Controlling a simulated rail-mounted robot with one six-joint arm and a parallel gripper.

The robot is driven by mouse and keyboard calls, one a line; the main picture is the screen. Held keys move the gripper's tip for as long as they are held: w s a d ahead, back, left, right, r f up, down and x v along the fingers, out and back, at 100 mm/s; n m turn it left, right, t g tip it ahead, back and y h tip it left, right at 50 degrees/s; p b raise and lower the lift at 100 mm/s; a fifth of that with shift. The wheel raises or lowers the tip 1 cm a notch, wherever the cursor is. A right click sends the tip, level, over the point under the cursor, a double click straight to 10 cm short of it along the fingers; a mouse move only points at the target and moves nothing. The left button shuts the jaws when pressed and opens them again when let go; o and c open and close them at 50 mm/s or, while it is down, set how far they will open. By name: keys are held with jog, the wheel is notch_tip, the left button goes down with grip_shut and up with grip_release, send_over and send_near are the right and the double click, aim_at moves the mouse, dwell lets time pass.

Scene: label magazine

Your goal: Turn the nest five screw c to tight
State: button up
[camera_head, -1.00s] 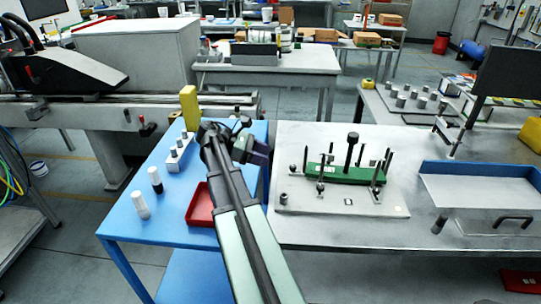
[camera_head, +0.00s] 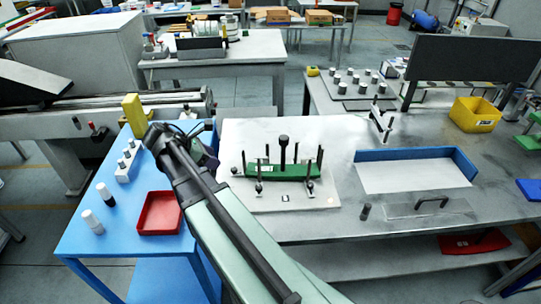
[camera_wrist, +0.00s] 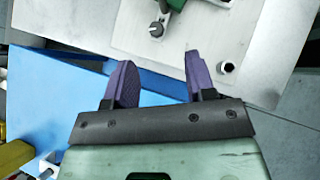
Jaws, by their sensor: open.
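A pale fixture plate (camera_head: 270,204) lies on the grey bench, with a green block (camera_head: 262,172) on it. Several dark posts and small clamp knobs stand around the block, with a taller black knob (camera_head: 283,150) at its middle. I cannot tell which part is nest five screw c. In the wrist view the plate (camera_wrist: 195,40) shows a round-headed knob (camera_wrist: 156,29) beside the green block (camera_wrist: 174,4), and a short metal cylinder (camera_wrist: 228,68). My gripper (camera_wrist: 158,75) is open and empty, its purple fingers apart. In the head view it is left of the plate, above the blue table.
The blue table (camera_head: 125,215) bears a red tray (camera_head: 160,214), white and black cylinders, a grey block with pegs and a yellow block (camera_head: 133,109). A blue-walled tray (camera_head: 415,175), a dark upright panel (camera_head: 450,58) and a yellow bin (camera_head: 475,114) stand to the right.

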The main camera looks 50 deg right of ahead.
aim_at(233, 169)
jog(key=b+x, duration=0.2)
jog(key=x, duration=0.1)
jog(key=b+x, duration=0.3)
jog(key=w+f+b+x, duration=0.1)
jog(key=b+x, duration=0.1)
jog(key=x, duration=0.1)
jog(key=shift+a+f+b, duration=0.2)
jog(key=shift+f+b, duration=0.15)
jog(key=shift+d, duration=0.2)
jog(key=shift+c, duration=0.4)
